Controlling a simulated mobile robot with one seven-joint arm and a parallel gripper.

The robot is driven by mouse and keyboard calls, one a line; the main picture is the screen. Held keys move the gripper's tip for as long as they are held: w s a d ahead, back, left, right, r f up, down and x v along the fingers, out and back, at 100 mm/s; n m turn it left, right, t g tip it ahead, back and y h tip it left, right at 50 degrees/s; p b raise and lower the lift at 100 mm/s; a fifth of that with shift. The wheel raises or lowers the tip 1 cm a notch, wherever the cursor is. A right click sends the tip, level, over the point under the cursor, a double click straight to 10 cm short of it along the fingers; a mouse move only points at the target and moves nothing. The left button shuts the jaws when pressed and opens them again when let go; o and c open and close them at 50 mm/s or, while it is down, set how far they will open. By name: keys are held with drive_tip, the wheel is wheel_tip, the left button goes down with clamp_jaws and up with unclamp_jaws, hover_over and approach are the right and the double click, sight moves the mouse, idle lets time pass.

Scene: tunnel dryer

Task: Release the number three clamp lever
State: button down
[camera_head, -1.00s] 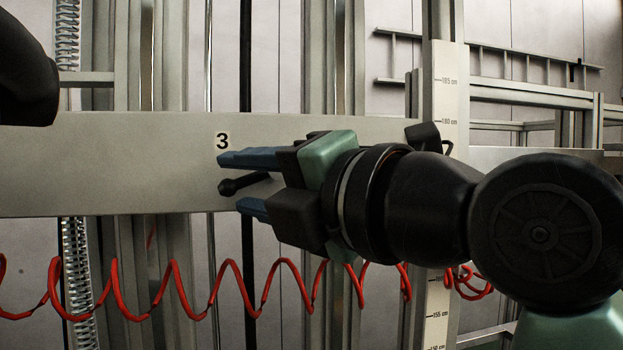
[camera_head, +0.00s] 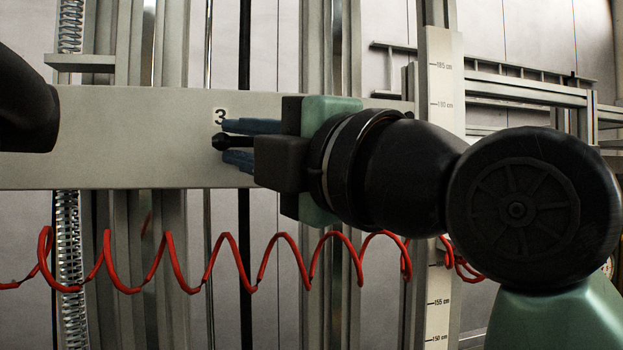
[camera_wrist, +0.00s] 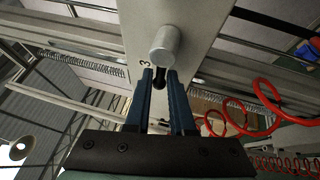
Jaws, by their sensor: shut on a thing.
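The number three clamp lever (camera_head: 221,142) is a short black lever with a round knob, just below the black "3" label on the grey crossbeam. My gripper (camera_head: 238,143) comes from the right, its blue fingers above and below the lever, shut on it; the knob sticks out past the fingertips. In the wrist view my blue fingers (camera_wrist: 164,92) flank the dark lever (camera_wrist: 160,80), beside the "3" mark. A grey metal cylinder (camera_wrist: 165,44) stands just beyond the fingertips there. My gripper body hides the rest of the lever.
The wide grey crossbeam (camera_head: 120,140) runs behind the lever. A red coiled hose (camera_head: 170,262) hangs below it. An upright scale marked in centimetres (camera_head: 441,75) stands to the right, with a ladder-like rail (camera_head: 500,68) behind. A spring (camera_head: 70,230) is at the left.

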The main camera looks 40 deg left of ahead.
drive_tip(key=shift+r, duration=0.1)
drive_tip(key=c, duration=0.8)
unclamp_jaws()
drive_tip(key=shift+c, duration=0.2)
drive_tip(key=shift+d, duration=0.1)
drive_tip(key=shift+d+f, duration=0.2)
drive_tip(key=shift+d, duration=0.05)
drive_tip(key=b+v, duration=0.6)
drive_tip(key=v, duration=0.6)
drive_tip(key=shift+d, duration=0.2)
